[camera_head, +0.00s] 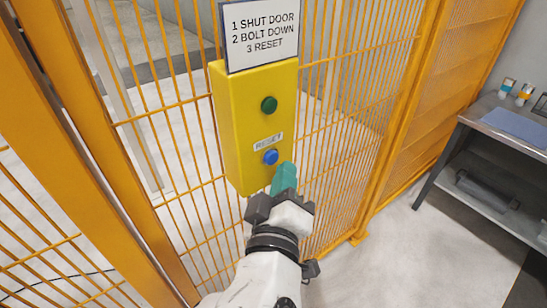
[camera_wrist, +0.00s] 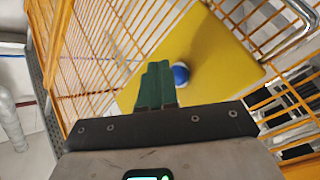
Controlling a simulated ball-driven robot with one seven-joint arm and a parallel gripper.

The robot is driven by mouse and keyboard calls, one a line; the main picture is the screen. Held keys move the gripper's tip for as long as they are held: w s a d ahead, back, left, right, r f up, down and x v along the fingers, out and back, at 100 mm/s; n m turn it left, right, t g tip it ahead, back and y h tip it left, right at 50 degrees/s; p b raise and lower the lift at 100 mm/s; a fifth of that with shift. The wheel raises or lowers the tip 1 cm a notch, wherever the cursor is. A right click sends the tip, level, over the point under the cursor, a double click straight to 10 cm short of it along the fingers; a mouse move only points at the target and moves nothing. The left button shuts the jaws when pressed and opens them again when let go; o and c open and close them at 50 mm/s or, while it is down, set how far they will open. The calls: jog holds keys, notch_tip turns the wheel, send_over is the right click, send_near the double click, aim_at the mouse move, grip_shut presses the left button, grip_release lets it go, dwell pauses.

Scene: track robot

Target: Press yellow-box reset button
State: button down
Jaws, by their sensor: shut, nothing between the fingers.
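The yellow box (camera_head: 240,115) is mounted on the orange mesh fence. It has a dark green button (camera_head: 268,104) on its upper part and a blue button (camera_head: 271,157) below, under a label reading RESET (camera_head: 268,142). My gripper (camera_head: 285,172) has teal fingers, shut and empty, with the tips just below and right of the blue button. In the wrist view the gripper (camera_wrist: 158,68) points at the yellow box (camera_wrist: 215,60), and the blue button (camera_wrist: 181,75) shows right beside the fingertips. I cannot tell whether the tips touch the box.
A white sign (camera_head: 262,33) above the box reads shut door, bolt down, reset. Orange mesh fence (camera_head: 335,130) and a thick orange post (camera_head: 85,140) surround it. A grey workbench (camera_head: 500,130) with small items stands at the right. The floor (camera_head: 400,240) between is clear.

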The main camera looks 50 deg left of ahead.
jog(key=shift+a, duration=0.1)
jog(key=shift+a, duration=0.35)
jog(key=shift+a+b, duration=0.45)
dwell(1.0)
jog(key=shift+d, duration=0.15)
jog(key=shift+d+p, duration=0.35)
jog(key=shift+d, duration=0.35)
jog(key=shift+d, duration=0.1)
jog(key=d, duration=0.1)
jog(key=d+p, duration=0.1)
jog(key=d, duration=0.1)
jog(key=d+p, duration=0.1)
jog(key=d, duration=0.1)
jog(key=shift+s, duration=0.25)
jog(key=shift+a, duration=0.1)
dwell(0.5)
